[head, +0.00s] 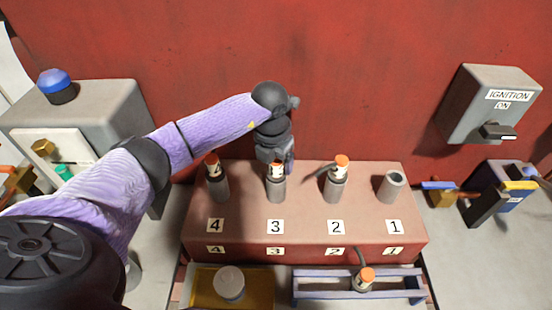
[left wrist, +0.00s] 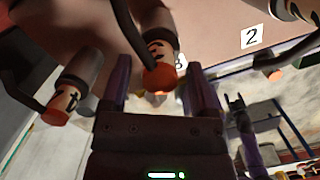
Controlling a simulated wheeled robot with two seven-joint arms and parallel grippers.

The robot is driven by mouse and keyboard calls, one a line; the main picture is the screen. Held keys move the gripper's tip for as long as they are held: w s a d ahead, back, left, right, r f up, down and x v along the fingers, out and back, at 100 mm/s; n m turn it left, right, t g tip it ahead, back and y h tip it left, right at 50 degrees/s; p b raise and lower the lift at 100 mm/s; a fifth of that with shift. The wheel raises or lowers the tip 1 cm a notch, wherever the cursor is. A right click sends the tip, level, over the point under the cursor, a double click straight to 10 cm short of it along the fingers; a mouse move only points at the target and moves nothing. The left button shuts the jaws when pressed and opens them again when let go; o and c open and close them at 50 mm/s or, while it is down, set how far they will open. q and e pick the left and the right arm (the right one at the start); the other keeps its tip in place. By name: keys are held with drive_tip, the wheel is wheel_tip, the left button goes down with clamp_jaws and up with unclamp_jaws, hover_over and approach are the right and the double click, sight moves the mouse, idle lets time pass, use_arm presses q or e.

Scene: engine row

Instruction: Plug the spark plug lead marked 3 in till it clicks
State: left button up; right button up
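The lead marked 3 is a white boot with an orange-red cap (head: 276,165) on the grey post above the label 3 (head: 275,227). I cannot tell how fully it is seated. My left gripper (head: 278,160) is just behind and above it, pointing down. In the left wrist view the orange cap of this lead (left wrist: 160,79) and its dark cable lie between the two fingers (left wrist: 157,90), which stand apart with gaps on both sides.
Similar leads stand on post 4 (head: 214,170) and post 2 (head: 339,166), close on either side. Post 1 (head: 391,187) is bare. Another orange-capped lead (head: 365,279) lies in the blue rack (head: 310,287). The ignition box (head: 484,108) is on the red wall.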

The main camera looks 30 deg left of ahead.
use_arm(q)
drive_tip(key=r, duration=0.6)
drive_tip(key=s+r, duration=0.1)
drive_tip(key=r, duration=0.2)
drive_tip(key=shift+r+p, duration=0.3)
drive_tip(key=shift+s+r, duration=0.1)
drive_tip(key=shift+r, duration=0.05)
use_arm(e)
drive_tip(key=shift+d+r, duration=0.15)
drive_tip(key=shift+r, duration=0.1)
